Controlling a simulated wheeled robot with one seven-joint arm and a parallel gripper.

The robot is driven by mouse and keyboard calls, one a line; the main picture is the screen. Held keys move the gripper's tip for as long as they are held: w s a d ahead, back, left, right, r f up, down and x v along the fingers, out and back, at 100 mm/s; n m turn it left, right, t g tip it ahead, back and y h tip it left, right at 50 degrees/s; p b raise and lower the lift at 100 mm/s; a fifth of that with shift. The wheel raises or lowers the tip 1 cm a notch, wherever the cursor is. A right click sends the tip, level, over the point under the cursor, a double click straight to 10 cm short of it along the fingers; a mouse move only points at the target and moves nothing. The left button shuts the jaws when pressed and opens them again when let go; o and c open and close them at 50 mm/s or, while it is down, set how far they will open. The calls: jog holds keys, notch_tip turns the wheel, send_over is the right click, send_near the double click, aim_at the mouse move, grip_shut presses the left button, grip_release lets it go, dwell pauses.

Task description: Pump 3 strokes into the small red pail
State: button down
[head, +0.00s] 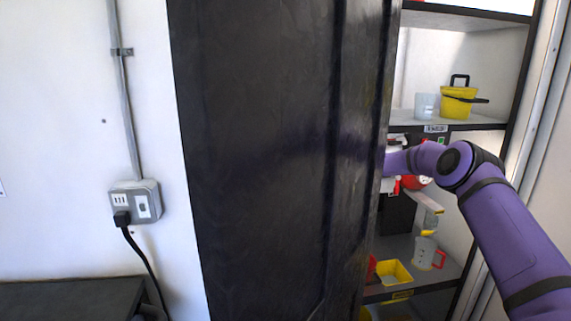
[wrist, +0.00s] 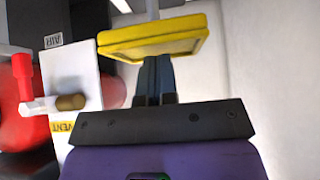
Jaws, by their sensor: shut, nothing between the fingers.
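My gripper (wrist: 154,70) shows in the wrist view with its dark fingers together and nothing between them. Its tips are close to the underside of a yellow block (wrist: 155,40) on a pale vertical rod, likely the pump's handle; I cannot tell whether they touch. In the head view the black door hides my gripper. A white panel (wrist: 88,100) with a brown knob and a VENT label stands left of the fingers. A small red thing (head: 371,268), perhaps the red pail, shows partly on the lower shelf behind the door edge.
The black door (head: 275,150) hides much of the cabinet. A yellow square tub (head: 394,272) and a clear jug with red handle (head: 427,254) stand on the lower shelf. A red rounded body (wrist: 25,125) is at left.

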jog(key=shift+f, duration=2.05)
jog(key=shift+r, duration=3)
jog(key=shift+r, duration=0.1)
jog(key=shift+r, duration=1.9)
